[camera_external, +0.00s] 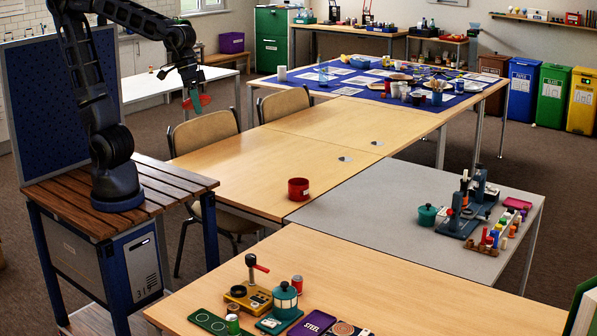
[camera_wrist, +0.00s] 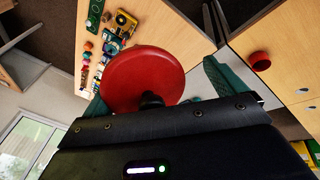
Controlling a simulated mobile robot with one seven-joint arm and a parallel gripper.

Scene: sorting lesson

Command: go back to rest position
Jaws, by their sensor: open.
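My gripper (camera_external: 194,101) hangs from the raised arm in the external view, well above the floor and left of the tables. It has teal fingers and is clear of every table. In the wrist view my gripper (camera_wrist: 160,88) shows its teal fingers spread apart, with a red disc (camera_wrist: 143,75) on a dark stem between them. The red disc shows as a thin rim at the fingers in the external view. I cannot tell whether it is part of the gripper. No table object is between the fingers.
A red cup (camera_external: 298,190) stands on the wooden table (camera_external: 240,165); it also shows in the wrist view (camera_wrist: 260,61). Two chairs (camera_external: 205,133) stand below and right of my arm. The grey table (camera_external: 360,205) holds a teal pot (camera_external: 427,215). The air around my gripper is free.

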